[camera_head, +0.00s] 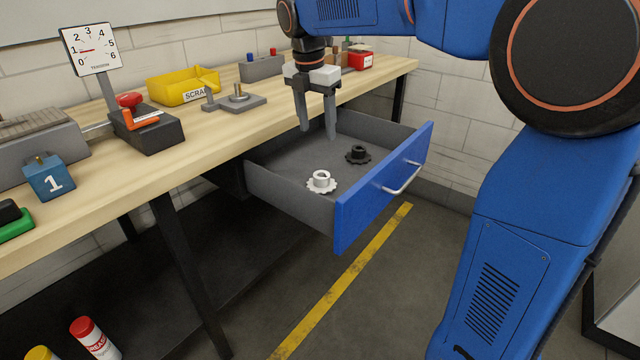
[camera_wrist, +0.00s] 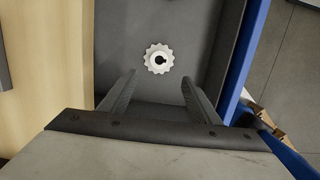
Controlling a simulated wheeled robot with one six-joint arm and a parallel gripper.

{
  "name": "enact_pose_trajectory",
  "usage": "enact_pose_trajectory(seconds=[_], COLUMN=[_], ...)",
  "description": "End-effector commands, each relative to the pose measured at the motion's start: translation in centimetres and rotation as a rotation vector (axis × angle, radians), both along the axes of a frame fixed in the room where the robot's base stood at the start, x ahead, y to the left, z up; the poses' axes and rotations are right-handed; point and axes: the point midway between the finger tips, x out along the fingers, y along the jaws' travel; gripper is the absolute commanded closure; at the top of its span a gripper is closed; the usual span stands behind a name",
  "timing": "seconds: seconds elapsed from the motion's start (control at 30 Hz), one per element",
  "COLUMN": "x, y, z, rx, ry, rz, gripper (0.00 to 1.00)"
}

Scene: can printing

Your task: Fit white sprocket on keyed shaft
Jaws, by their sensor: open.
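The white sprocket (camera_head: 321,181) lies flat in the open drawer (camera_head: 290,205), near its front left. In the wrist view the sprocket (camera_wrist: 158,59) is ahead of the fingertips, with its toothed rim and dark bore with a notch facing me. My gripper (camera_head: 318,128) is open and empty, pointing down over the back part of the drawer. The fingers (camera_wrist: 158,82) show apart in the wrist view, with the sprocket beyond them. A grey block with an upright metal shaft (camera_head: 239,92) stands on the bench; any key on it is too small to make out.
A black sprocket (camera_head: 358,154) lies in the drawer behind the white one. The blue drawer front (camera_head: 385,190) with its handle projects from the bench. On the wooden bench (camera_head: 215,135) stand a yellow scrap bin (camera_head: 183,85), a tension dial (camera_head: 91,49) and a blue block (camera_head: 50,178).

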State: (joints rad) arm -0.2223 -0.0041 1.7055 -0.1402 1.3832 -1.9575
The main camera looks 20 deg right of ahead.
Motion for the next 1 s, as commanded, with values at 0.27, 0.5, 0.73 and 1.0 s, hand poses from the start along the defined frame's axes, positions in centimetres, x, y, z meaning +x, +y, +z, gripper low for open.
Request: enact_pose_trajectory(seconds=[0.27,0.5,0.73,1.0], x=[0.4,0.7,0.8,1.0], y=[-0.6,-1.0,-1.2,-1.2], z=[-5.0,-8.6,-10.0,-13.3], rx=[0.0,0.0,0.0,0.0], ry=[0.002,0.001,0.0,0.0], rz=[-0.002,-0.002,-0.003,-0.003], gripper=[0.43,0.43,0.43,0.43])
